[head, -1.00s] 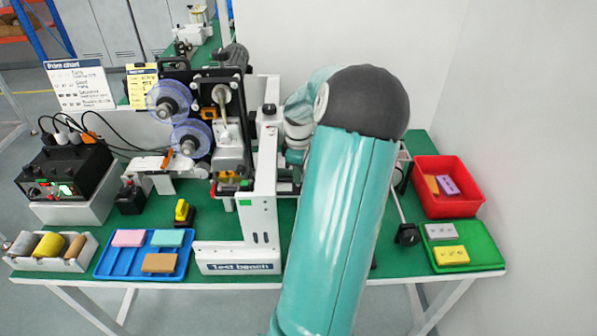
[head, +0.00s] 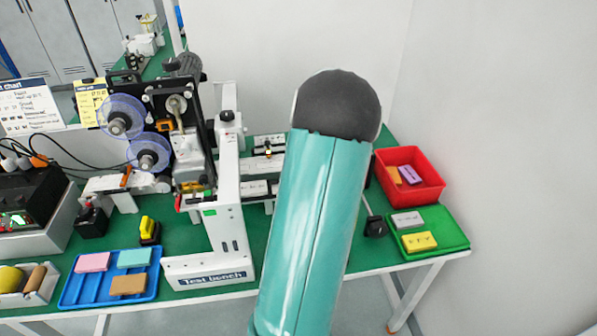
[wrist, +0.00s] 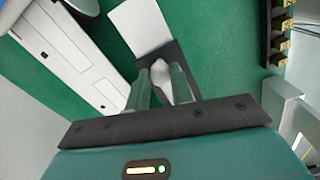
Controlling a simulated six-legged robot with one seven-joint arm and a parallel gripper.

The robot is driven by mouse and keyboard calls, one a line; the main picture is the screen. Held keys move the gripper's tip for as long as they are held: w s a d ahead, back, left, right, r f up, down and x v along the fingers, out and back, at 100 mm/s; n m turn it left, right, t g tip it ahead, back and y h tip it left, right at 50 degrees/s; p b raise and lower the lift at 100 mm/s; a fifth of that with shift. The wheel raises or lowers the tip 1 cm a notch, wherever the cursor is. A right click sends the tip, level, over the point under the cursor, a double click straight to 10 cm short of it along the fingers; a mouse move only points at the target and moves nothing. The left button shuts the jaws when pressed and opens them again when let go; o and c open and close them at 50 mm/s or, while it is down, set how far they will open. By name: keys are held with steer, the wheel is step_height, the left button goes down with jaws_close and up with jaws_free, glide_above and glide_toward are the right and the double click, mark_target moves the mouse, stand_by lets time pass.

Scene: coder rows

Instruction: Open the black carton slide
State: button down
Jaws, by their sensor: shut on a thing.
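In the wrist view my gripper (wrist: 164,88) has its two fingers close together around a small pale, knob-like piece (wrist: 160,74). A dark flat plate (wrist: 186,73) lies just beyond and beneath the fingertips, with a white panel (wrist: 141,25) next to its far end. The plate may be the black carton slide, but I cannot tell for certain how far it is open. In the head view my large teal arm hides my gripper and the area it holds. A white test bench machine (head: 232,215) stands to the left of my arm.
A red bin (head: 428,192) and a green tray (head: 455,236) stand on the right of the green bench. A small black block (head: 375,227) sits beside my arm. A blue tray (head: 75,292) lies at the front left. A wall closes off the right side.

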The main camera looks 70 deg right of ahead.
steer(key=shift+s+d+r, duration=0.1)
steer(key=shift+s+d, duration=0.35)
steer(key=shift+s, duration=0.4)
steer(key=c, duration=1.2)
jaws_free()
step_height(320, 180, up, 14)
